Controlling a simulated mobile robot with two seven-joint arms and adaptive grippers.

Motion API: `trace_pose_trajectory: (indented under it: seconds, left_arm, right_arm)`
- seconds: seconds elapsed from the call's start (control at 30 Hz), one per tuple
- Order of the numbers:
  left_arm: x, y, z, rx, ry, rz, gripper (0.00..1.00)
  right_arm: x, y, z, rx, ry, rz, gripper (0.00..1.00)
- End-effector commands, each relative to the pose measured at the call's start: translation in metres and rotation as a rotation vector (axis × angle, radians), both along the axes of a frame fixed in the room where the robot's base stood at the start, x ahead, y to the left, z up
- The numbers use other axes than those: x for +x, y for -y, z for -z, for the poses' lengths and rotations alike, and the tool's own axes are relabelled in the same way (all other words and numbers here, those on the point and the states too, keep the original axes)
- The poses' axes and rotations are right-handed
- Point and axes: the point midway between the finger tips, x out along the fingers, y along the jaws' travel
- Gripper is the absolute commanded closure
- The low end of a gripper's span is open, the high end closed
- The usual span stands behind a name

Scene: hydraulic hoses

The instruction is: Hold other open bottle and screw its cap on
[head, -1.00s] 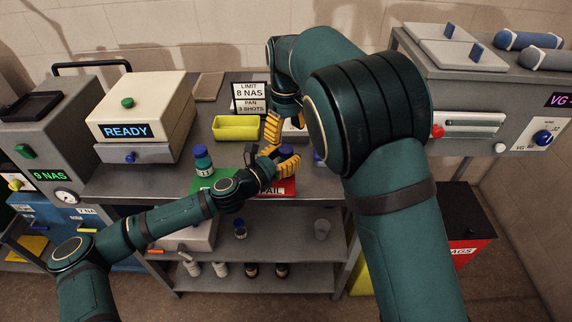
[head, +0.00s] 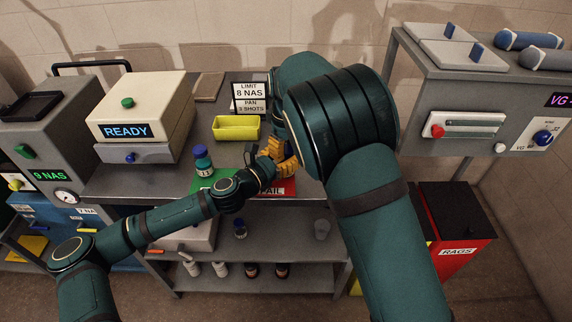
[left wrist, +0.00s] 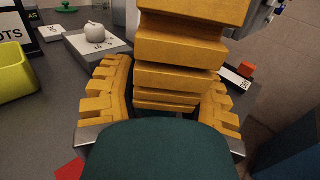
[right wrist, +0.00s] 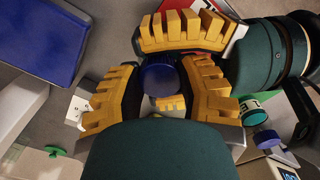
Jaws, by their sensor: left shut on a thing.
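My left gripper (head: 272,158) is over the red mat (head: 287,187) at the bench front. It is shut on a bottle, whose body its fingers hide. My right gripper (right wrist: 163,85) is right against it, mostly hidden by my right arm in the head view. In the right wrist view a blue cap (right wrist: 160,78) sits between its parted fingers, with a small gap showing. Whether the cap sits on the held bottle is hidden. In the left wrist view a right gripper finger (left wrist: 180,50) stands between my left fingers (left wrist: 163,105). Another bottle (head: 203,160), blue-capped, stands on the green mat (head: 200,180).
A yellow tray (head: 236,128) and a limit sign (head: 250,97) are behind the grippers. A cream READY machine (head: 140,110) is at left. Lower shelves hold several bottles (head: 252,270). A red rags bin (head: 462,250) stands at right.

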Motion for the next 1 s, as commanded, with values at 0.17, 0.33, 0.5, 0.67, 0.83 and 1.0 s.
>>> trace_pose_trajectory:
  seconds: [0.17, 0.33, 0.5, 0.67, 0.83, 1.0]
  left_arm:
    - [0.000, 0.000, 0.000, 0.000, 0.000, 0.000, 1.00]
    - [0.000, 0.000, 0.000, 0.000, 0.000, 0.000, 1.00]
    - [0.000, 0.000, 0.000, 0.000, 0.000, 0.000, 1.00]
    - [0.000, 0.000, 0.000, 0.000, 0.000, 0.000, 1.00]
    - [0.000, 0.000, 0.000, 0.000, 0.000, 0.000, 1.00]
    - [0.000, 0.000, 0.000, 0.000, 0.000, 0.000, 1.00]
  right_arm:
    - [0.000, 0.000, 0.000, 0.000, 0.000, 0.000, 1.00]
    - [0.000, 0.000, 0.000, 0.000, 0.000, 0.000, 0.38]
    - [0.000, 0.000, 0.000, 0.000, 0.000, 0.000, 0.38]
    - [0.000, 0.000, -0.001, 0.001, 0.001, 0.000, 0.38]
    - [0.001, 0.000, -0.012, 0.003, 0.003, -0.001, 0.38]
    - [0.001, 0.000, -0.035, 0.003, 0.003, -0.001, 0.38]
